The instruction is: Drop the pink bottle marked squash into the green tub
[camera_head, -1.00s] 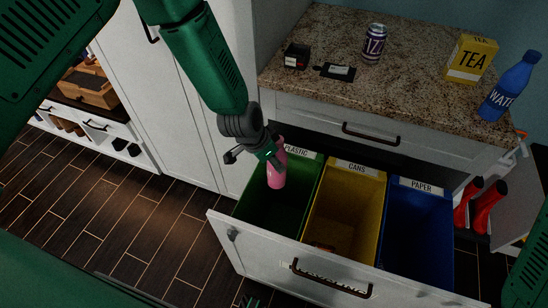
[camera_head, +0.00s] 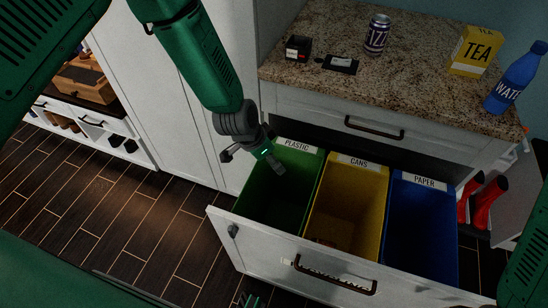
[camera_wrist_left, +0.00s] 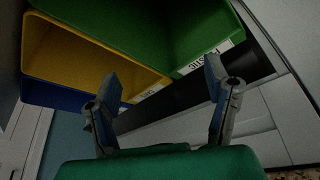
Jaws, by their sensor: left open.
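The green tub (camera_head: 262,200), labelled PLASTIC, is the leftmost of the tubs in the pulled-out drawer. My left gripper (camera_head: 272,162) is over its back part, pointing down and to the right. In the left wrist view, the left gripper (camera_wrist_left: 165,105) has its two fingers spread wide, with nothing between them. The green tub (camera_wrist_left: 165,30) fills the top of that view. The pink bottle shows in neither view now; the deep part of the green tub is dark and partly hidden.
The yellow CANS tub (camera_head: 350,195) and blue PAPER tub (camera_head: 418,225) stand right of the green tub. On the counter (camera_head: 400,88) are a purple can (camera_head: 377,34), a tea box (camera_head: 473,50) and a blue water bottle (camera_head: 515,78). Red boots (camera_head: 487,200) stand at right.

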